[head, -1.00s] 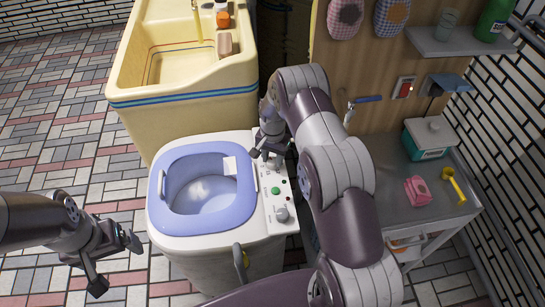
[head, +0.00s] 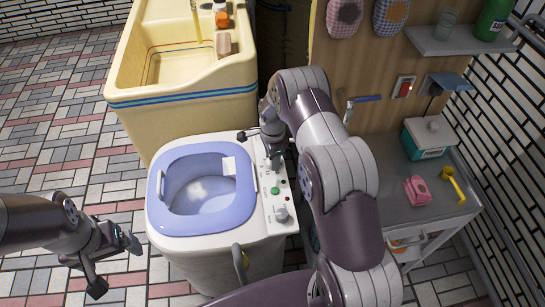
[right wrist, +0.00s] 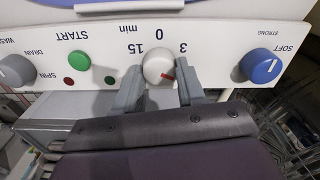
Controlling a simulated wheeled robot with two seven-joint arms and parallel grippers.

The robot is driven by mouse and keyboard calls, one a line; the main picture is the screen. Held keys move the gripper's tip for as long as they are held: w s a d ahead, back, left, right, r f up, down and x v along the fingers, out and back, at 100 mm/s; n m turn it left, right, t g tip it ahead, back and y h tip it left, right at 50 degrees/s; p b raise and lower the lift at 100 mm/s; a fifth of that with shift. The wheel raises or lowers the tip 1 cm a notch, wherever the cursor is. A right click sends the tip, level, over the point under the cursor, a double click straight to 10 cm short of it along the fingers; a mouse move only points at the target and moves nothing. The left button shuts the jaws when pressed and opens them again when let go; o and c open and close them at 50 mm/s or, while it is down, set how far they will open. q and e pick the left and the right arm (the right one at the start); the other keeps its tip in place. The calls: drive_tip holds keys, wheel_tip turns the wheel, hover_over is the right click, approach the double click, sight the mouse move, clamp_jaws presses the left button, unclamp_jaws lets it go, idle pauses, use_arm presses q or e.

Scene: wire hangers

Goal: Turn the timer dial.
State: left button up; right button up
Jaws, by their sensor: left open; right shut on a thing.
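The timer dial (right wrist: 159,69) is a round white-grey knob with a red mark, on the white control panel (right wrist: 220,66) of a washing machine. It appears upside down in the right wrist view, with 15, 0 and 3 printed around it. The red mark points to the lower right of that picture. My right gripper (right wrist: 158,88) is shut on the dial, one finger on each side. In the head view, my right gripper (head: 274,162) reaches down onto the panel and largely hides the dial. My left gripper (head: 115,265) is open and empty, above the floor left of the machine.
A green START button (right wrist: 79,60), a grey wash/drain/spin knob (right wrist: 15,70) and a blue soft/strong knob (right wrist: 261,66) flank the dial. A yellow sink (head: 180,98) stands behind the machine. A grey shelf (head: 405,195) is on the right.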

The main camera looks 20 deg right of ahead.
drive_tip(key=shift+m, duration=0.6)
drive_tip(key=o, duration=1.1)
drive_tip(key=shift+c, duration=0.2)
wheel_tip(320, 180, up, 13)
drive_tip(key=shift+f, duration=0.15)
